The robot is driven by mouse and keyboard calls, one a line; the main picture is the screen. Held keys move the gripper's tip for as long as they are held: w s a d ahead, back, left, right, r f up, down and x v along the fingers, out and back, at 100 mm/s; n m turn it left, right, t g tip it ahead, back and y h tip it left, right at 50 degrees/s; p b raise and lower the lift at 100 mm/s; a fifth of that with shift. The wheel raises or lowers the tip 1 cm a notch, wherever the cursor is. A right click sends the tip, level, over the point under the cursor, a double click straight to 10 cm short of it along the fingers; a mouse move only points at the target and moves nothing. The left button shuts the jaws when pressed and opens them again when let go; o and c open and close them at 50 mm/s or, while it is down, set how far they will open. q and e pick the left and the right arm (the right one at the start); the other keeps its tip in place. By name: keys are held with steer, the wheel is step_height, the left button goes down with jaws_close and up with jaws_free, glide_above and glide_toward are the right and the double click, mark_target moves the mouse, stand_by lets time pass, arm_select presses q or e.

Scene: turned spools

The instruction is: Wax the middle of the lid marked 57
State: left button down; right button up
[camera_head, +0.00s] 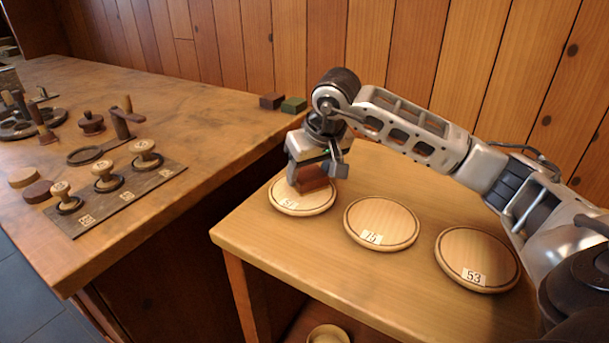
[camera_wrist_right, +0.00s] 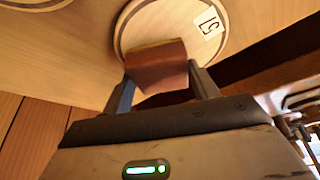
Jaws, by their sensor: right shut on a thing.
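The lid marked 57 (camera_head: 290,207) is a round pale wooden disc, leftmost of a row of lids on the light table. It also shows in the right wrist view (camera_wrist_right: 185,22), its label upside down. My right gripper (camera_head: 318,170) is above this lid, pointing down, shut on a reddish-brown block (camera_head: 314,183). In the right wrist view the block (camera_wrist_right: 157,70) sits between the fingers and overlaps part of the lid. Whether the block touches the lid I cannot tell. My left gripper is out of view.
Lids marked 75 (camera_head: 385,217) and 53 (camera_head: 480,250) lie to the right on the light table (camera_head: 340,270). A dark block (camera_head: 271,101) and a green block (camera_head: 294,104) rest at the workbench corner. A board (camera_head: 120,205) with stamps lies on the workbench at left.

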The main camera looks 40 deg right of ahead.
steer(key=shift+w+d, duration=0.25)
steer(key=shift+d, duration=0.4)
steer(key=shift+s+a+p, duration=0.15)
steer(key=shift+s+a, duration=0.3)
steer(key=shift+a, duration=0.65)
steer(key=shift+s+a+p, duration=0.1)
steer(key=shift+s+a, duration=0.35)
steer(key=shift+a, duration=0.65)
steer(key=shift+s+a+p, duration=0.15)
steer(key=shift+s+a, duration=0.3)
steer(key=shift+a, duration=0.65)
step_height(320, 180, up, 6)
steer(key=p, duration=0.4)
steer(key=shift+r+p, duration=1.05)
steer(key=shift+r, duration=0.5)
